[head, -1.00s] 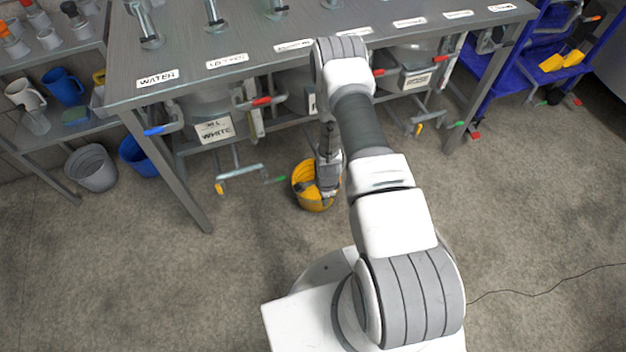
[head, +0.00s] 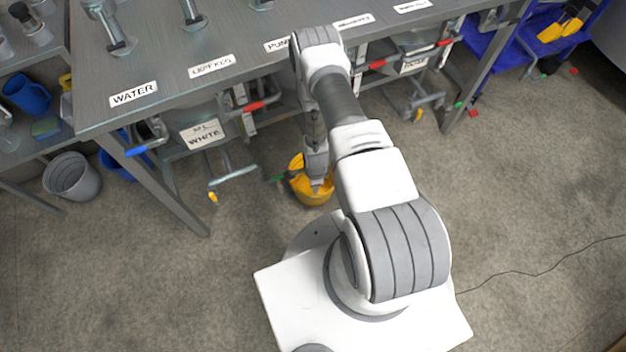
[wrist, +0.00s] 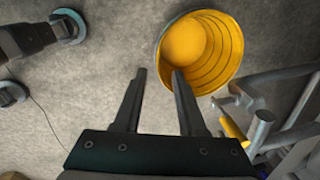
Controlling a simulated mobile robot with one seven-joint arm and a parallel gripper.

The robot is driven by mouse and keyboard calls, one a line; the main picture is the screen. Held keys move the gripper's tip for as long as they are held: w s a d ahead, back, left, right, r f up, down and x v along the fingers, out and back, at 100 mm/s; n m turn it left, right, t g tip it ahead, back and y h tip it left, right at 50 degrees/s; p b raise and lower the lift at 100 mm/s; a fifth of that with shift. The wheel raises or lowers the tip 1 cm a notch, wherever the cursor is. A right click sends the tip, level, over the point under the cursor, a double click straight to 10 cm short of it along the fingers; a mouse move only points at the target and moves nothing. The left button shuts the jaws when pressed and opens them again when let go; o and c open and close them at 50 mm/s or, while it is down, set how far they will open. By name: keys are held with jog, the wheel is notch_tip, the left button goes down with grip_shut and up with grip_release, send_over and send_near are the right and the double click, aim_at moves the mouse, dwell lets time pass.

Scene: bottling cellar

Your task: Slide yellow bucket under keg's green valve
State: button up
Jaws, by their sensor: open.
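The yellow bucket (head: 313,198) stands on the floor by the table's front edge, below the middle of my arm in the head view. In the wrist view the bucket (wrist: 222,75) is seen from above, open and empty. My gripper (wrist: 159,74) is open, its two fingers apart. The right finger overlaps the bucket's rim and the left finger is outside it; I cannot tell whether they touch. A green valve handle (head: 276,179) is just left of the bucket in the head view. Its keg is mostly hidden under the table and behind my arm.
The steel table (head: 150,60) with labelled taps stands above. A keg labelled WHITE (head: 201,133) has a pipe with a yellow tip (head: 213,197) jutting out. A grey bucket (head: 72,177) and a blue bucket (head: 118,165) stand left. The floor in front is open.

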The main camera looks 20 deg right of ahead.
jog(key=shift+f, duration=0.1)
jog(key=f+b, duration=0.2)
jog(key=f, duration=0.3)
jog(key=w+f+b, duration=0.1)
jog(key=f+b, duration=0.2)
jog(key=f, duration=0.3)
jog(key=w+f+b, duration=0.1)
jog(key=f+b, duration=0.1)
jog(key=f, duration=0.4)
jog(key=shift+d, duration=0.25)
jog(key=shift+c, duration=0.2)
grip_shut()
dwell(0.6)
